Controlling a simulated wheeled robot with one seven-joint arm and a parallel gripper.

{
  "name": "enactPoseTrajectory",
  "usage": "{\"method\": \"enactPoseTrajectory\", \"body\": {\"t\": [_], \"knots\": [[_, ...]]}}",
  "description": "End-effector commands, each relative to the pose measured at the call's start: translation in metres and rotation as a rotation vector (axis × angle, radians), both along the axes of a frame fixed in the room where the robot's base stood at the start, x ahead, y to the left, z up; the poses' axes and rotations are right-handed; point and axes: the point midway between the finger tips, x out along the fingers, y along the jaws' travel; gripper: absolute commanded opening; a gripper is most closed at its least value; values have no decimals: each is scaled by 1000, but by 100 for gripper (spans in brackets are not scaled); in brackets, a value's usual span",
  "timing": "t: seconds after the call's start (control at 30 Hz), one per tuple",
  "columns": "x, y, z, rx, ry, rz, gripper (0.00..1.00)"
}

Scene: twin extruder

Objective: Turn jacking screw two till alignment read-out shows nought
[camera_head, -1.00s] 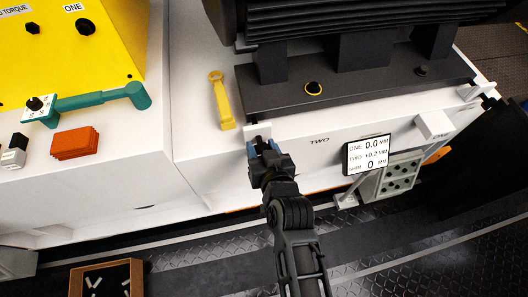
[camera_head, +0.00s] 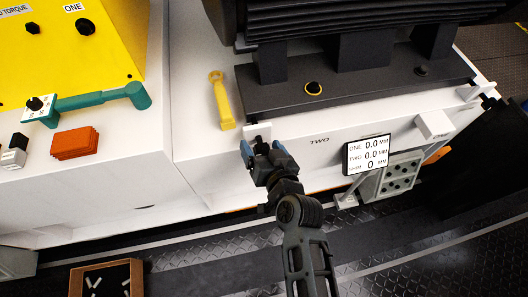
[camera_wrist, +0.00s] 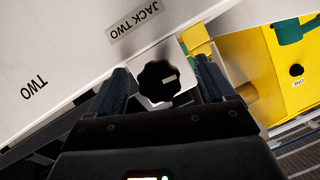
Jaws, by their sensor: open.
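Jacking screw two has a black lobed knob (camera_wrist: 158,83) with a white pointer line, in front of a white bracket below the "JACK TWO" label (camera_wrist: 135,17) in the wrist view. In the head view my gripper (camera_head: 262,149) is at the knob, at the front edge of the white base. My gripper (camera_wrist: 163,85) is open, one finger on each side of the knob, with a gap showing to both fingers. The alignment read-out (camera_head: 367,154) shows ONE 0.0 MM, TWO 0.0 MM and a bottom line of 0 MM.
A yellow spanner (camera_head: 221,100) lies on the white base left of the black motor mount (camera_head: 360,88). A teal torque wrench (camera_head: 100,99) and orange shims (camera_head: 75,143) lie further left. A wooden tray (camera_head: 76,281) is on the floor at lower left.

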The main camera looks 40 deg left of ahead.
Motion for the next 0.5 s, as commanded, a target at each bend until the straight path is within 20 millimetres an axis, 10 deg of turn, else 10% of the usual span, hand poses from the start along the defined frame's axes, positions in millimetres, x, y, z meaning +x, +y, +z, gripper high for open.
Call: {"method": "enactPoseTrajectory", "body": {"t": [0.5], "knots": [[-17,-19,0,-1,1,0,82]]}}
